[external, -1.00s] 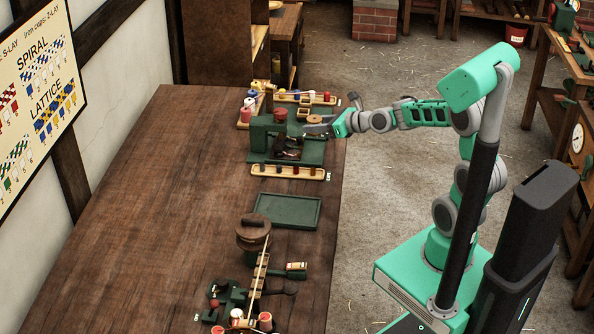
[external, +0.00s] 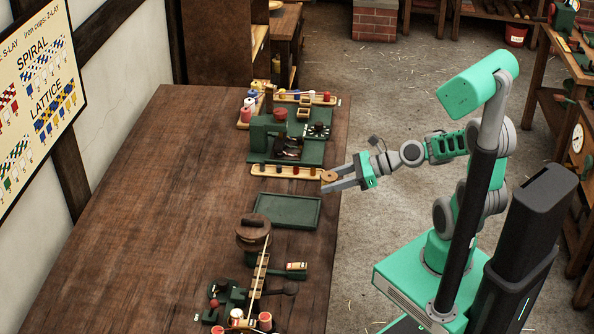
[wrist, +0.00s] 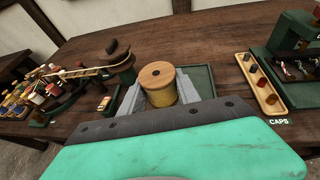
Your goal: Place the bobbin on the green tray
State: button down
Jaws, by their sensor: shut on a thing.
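The bobbin (wrist: 157,84) is a wooden spool with a round light-brown top and a yellowish body. My gripper (external: 338,180) is shut on it, with a grey finger on each side in the wrist view. The bobbin also shows at the fingertips in the external view (external: 329,176), near the table's right edge. The green tray (external: 287,211) is a shallow, empty rectangle on the table, down and left of my gripper. In the wrist view the tray (wrist: 203,75) lies beyond the bobbin, which with the fingers hides part of it.
A wooden caps rack (external: 286,171) lies just above the tray, in front of a green machine (external: 270,136). A dark round weight (external: 253,231) stands at the tray's lower left. The table's left part is clear.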

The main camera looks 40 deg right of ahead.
jog(key=shift+a+f, duration=0.1)
jog(key=shift+f, duration=0.25)
jog(key=w+a+f+b, duration=0.2)
jog(key=w+a+f, duration=0.2)
jog(key=w, duration=0.4)
jog(key=b, duration=0.1)
send_over(288, 210)
jog(key=f, duration=0.5)
jog(key=shift+s+f, duration=0.15)
jog(key=shift+s, duration=0.05)
jog(key=shift+w+f+b, duration=0.2)
jog(key=shift+f+b, duration=0.25)
jog(key=shift+f, duration=1.2)
jog(key=shift+f, duration=0.2)
jog(key=c, duration=0.9)
grip_release()
